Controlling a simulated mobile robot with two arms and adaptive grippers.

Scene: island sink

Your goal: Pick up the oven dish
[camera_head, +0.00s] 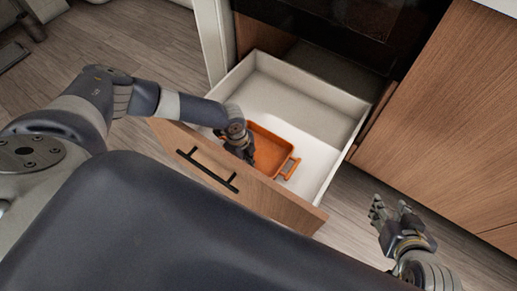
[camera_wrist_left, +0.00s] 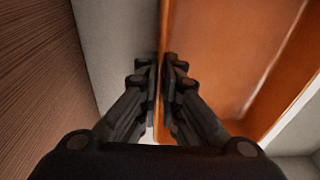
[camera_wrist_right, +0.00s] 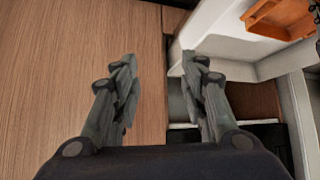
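The orange oven dish (camera_head: 272,155) lies inside the open white drawer, near the drawer's front; one handle shows at its right end. My left gripper (camera_head: 248,157) reaches down into the drawer at the dish's left side. In the left wrist view my left gripper's fingers (camera_wrist_left: 161,75) are close together, one on each side of the wall of the dish (camera_wrist_left: 235,60), shut on it. The fingers and hand hide part of that wall. My right gripper (camera_head: 391,211) is open and empty, outside the drawer to the right; its parted fingers also show in the right wrist view (camera_wrist_right: 157,70).
The drawer (camera_head: 305,118) is pulled out, with a wooden front and a black handle (camera_head: 205,170). Its walls surround the dish, with bare floor inside behind it. A dark oven (camera_head: 345,30) is above, and a wooden cabinet (camera_head: 440,125) stands right.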

